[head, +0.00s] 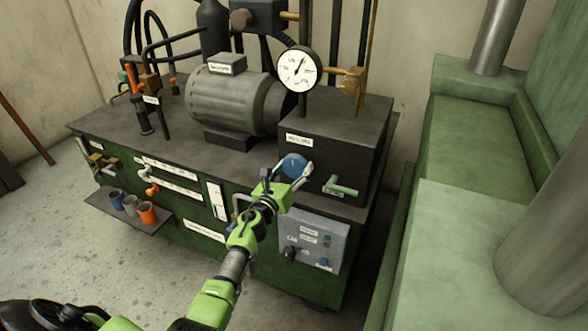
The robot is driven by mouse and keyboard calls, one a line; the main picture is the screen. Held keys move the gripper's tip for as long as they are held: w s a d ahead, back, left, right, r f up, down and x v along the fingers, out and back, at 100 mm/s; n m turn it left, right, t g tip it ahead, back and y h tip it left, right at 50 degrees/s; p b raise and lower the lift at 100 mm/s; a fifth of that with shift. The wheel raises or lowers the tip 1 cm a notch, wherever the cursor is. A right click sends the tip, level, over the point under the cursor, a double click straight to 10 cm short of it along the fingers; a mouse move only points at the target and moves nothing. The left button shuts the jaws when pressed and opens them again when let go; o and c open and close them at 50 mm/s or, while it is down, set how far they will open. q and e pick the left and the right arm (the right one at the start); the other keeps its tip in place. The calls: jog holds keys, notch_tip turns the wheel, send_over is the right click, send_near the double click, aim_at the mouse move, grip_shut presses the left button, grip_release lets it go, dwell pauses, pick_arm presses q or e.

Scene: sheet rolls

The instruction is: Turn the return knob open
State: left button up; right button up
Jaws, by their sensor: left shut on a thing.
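A round blue knob (294,164), which I take to be the return knob, sits on the front of the dark box at the right end of the machine. A small white label is above it, too small to read. My left gripper (289,172) reaches up from below with its fingers around the knob, shut on it. The fingers and green gripper body hide the knob's lower part. How far the knob is turned cannot be told. My right gripper is not in view.
A grey control box (313,240) hangs below. A pressure gauge (298,69) and a grey motor (232,100) stand above. Cups sit on a side shelf (150,221).

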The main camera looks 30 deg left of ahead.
pick_arm(q)
jog(key=n, duration=0.7)
jog(key=shift+n, duration=0.4)
jog(key=n, duration=0.4)
jog(key=shift+n, duration=0.3)
jog(key=n, duration=0.3)
jog(key=shift+n, duration=0.3)
jog(key=n+p, duration=0.1)
jog(key=n, duration=0.2)
jog(key=shift+n, duration=0.3)
jog(key=n, duration=0.3)
jog(key=shift+n, duration=0.3)
jog(key=n+p, duration=0.1)
jog(key=n, duration=0.2)
jog(key=shift+n, duration=1.9)
